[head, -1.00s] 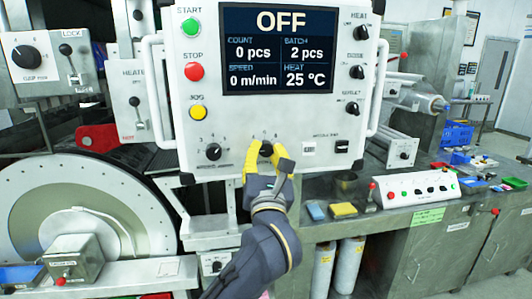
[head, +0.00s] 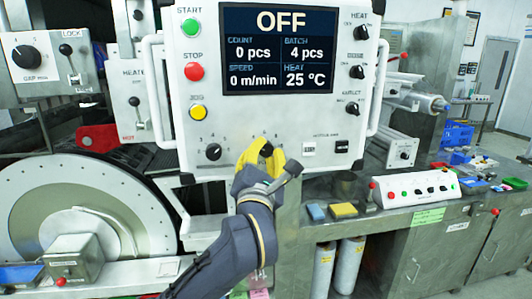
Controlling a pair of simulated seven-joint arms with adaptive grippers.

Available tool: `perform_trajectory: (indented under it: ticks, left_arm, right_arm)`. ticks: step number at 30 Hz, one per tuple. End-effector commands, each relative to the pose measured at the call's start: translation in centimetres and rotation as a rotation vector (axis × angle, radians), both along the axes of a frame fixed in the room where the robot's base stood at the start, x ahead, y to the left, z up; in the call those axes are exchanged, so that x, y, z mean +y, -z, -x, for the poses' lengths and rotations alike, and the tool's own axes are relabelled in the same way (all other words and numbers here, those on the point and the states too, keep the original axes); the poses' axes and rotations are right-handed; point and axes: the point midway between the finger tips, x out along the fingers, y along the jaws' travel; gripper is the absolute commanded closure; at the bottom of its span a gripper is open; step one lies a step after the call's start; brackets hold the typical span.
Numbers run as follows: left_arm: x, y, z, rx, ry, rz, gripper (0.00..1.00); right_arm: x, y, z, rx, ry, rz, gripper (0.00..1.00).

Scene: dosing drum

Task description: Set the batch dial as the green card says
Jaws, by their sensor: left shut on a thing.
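The batch dial (head: 266,150) is a black knob low on the white control panel (head: 330,125). My left gripper (head: 262,154), with yellow fingers, is shut on this dial. The gripper is tilted and hides part of the dial and its scale. The screen (head: 280,50) reads OFF, with BATCH 4 pcs, COUNT 0 pcs, SPEED 0 m/min and HEAT 25 °C. A green card (head: 428,215) is on the front of the bench at the right; its writing is too small to read. My right gripper is not in view.
Another black knob (head: 213,152) is left of the batch dial. Start (head: 191,28), stop (head: 194,72) and yellow jog (head: 198,113) buttons are above it. A blue sponge-like block (head: 316,212) and a yellow one (head: 343,210) lie on the bench right of my arm.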

Motion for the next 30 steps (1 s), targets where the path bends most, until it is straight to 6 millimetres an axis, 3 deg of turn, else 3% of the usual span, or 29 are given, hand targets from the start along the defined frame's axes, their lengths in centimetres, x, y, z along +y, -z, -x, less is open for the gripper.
perform_trajectory:
  ticks: [30]
  left_arm:
    - [0.16,-0.67,0.00,0.155,-0.005,-0.900,1.00]
  right_arm:
    - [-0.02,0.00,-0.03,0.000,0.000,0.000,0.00]
